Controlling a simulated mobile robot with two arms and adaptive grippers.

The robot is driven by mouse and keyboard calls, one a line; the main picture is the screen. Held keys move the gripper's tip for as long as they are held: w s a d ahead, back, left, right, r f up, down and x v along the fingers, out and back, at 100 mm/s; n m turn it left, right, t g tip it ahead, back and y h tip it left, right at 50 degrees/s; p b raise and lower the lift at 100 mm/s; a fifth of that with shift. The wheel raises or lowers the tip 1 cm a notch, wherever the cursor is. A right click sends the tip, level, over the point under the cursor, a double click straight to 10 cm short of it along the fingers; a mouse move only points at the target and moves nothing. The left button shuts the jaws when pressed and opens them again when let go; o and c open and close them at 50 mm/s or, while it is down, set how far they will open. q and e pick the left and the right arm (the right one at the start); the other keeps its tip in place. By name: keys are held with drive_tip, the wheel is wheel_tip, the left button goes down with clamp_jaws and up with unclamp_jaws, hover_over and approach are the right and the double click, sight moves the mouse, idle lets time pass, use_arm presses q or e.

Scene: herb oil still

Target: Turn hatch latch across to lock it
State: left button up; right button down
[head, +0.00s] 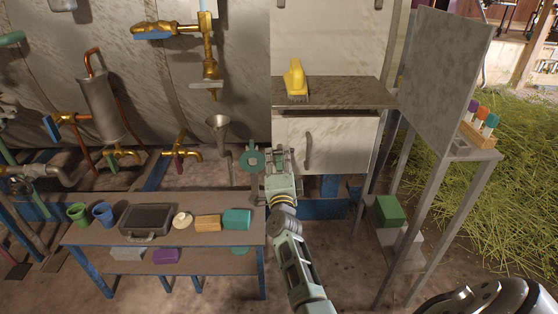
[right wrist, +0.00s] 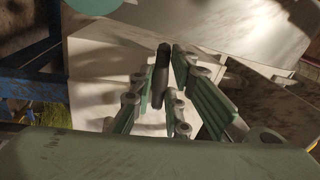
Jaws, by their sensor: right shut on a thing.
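The hatch is a white marbled door (head: 345,146) with a grey upright bar handle (head: 308,150), below a brown shelf. My right gripper (head: 280,160) reaches up to the left edge of this door in the head view. In the right wrist view its fingers (right wrist: 157,98) stand on both sides of a dark grey bar (right wrist: 161,72), which I take to be the hatch latch. The right gripper is shut on this bar. In the head view the gripper hides the latch, so I cannot tell its exact angle. My left gripper is not in view.
A teal ring-shaped disc (head: 252,160) stands just left of my right gripper. A yellow brush (head: 295,79) sits on the shelf (head: 345,93) above the hatch. A low table (head: 185,257) with cups and blocks is to the left. A grey metal stand (head: 436,200) is to the right.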

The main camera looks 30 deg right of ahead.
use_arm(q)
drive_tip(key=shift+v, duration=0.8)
use_arm(e)
drive_tip(key=shift+m+h, duration=0.4)
drive_tip(key=shift+m, duration=0.8)
drive_tip(key=shift+r, duration=0.1)
drive_tip(key=c, duration=1.8)
unclamp_jaws()
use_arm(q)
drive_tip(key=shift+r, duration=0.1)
use_arm(e)
drive_tip(key=shift+o, duration=0.3)
